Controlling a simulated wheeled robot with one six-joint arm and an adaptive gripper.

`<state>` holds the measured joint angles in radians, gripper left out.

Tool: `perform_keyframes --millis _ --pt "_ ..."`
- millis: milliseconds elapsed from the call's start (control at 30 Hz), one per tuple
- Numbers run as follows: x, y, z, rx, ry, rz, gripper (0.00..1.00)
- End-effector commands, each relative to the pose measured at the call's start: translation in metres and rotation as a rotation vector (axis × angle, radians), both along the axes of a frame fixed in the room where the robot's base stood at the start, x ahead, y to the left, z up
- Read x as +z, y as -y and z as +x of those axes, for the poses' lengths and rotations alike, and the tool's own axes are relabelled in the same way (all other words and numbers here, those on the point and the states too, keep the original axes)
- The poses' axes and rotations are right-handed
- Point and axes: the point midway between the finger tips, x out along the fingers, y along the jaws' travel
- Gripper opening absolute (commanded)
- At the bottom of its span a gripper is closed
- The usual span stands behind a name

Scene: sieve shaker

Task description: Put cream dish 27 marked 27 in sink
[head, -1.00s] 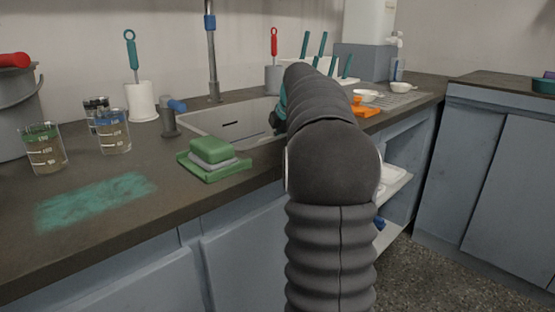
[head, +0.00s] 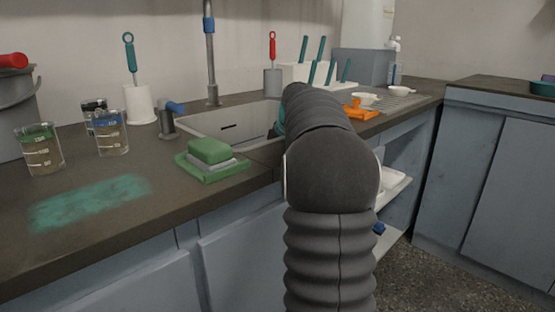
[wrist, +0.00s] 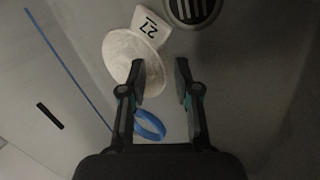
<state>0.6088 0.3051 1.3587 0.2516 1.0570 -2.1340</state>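The cream dish (wrist: 125,58), a pale round dish with a white tag marked 27 (wrist: 151,27), lies in the grey sink basin beside the drain in the wrist view. My gripper (wrist: 161,72) is open, with a clear gap between its fingers. In the head view the sink (head: 195,124) is partly covered by my arm. The dish is hidden there, and only a bit of teal on my gripper shows.
A dark drain (wrist: 193,8) and a blue ring (wrist: 150,126) show in the wrist view. A green sponge (head: 209,150) on a tray sits at the sink's front left. Beakers (head: 111,135) stand left. An orange item (head: 361,112) and small bowls lie right of my arm.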

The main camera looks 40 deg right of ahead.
Motion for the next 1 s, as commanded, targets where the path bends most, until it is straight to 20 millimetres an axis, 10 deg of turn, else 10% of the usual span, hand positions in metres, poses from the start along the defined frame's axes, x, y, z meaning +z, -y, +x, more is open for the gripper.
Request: perform_keyframes --millis 267,1000 --pt "0.008 0.000 -0.002 0.000 0.002 -0.001 0.31" --pt "0.107 -0.006 -0.054 0.000 0.001 -0.001 0.31"
